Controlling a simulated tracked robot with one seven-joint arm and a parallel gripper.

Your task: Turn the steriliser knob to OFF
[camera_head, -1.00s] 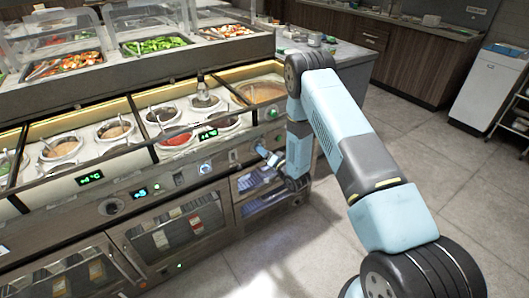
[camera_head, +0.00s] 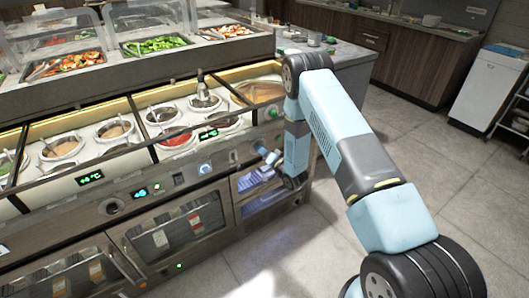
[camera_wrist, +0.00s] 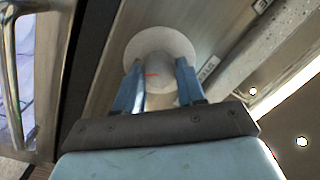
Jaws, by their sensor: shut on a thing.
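The grey knob (camera_wrist: 158,72) sits on a pale round plate (camera_wrist: 176,38) on the metal front panel in the wrist view. A small red mark shows on the knob. My gripper (camera_wrist: 157,80) has its two blue fingers on either side of the knob, shut on it. In the head view my gripper (camera_head: 267,155) is at the front panel, above a glass-fronted cabinet (camera_head: 243,184) lit bluish inside. The knob is too small and covered there to make out. Its OFF marking cannot be read.
Sauce wells (camera_head: 115,128) fill the counter above the panel. A round blue-lit button (camera_head: 205,168) and small displays (camera_head: 91,178) are to the left. A vertical door handle (camera_wrist: 12,75) is at the left of the wrist view. Open floor (camera_head: 410,155) lies to the right.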

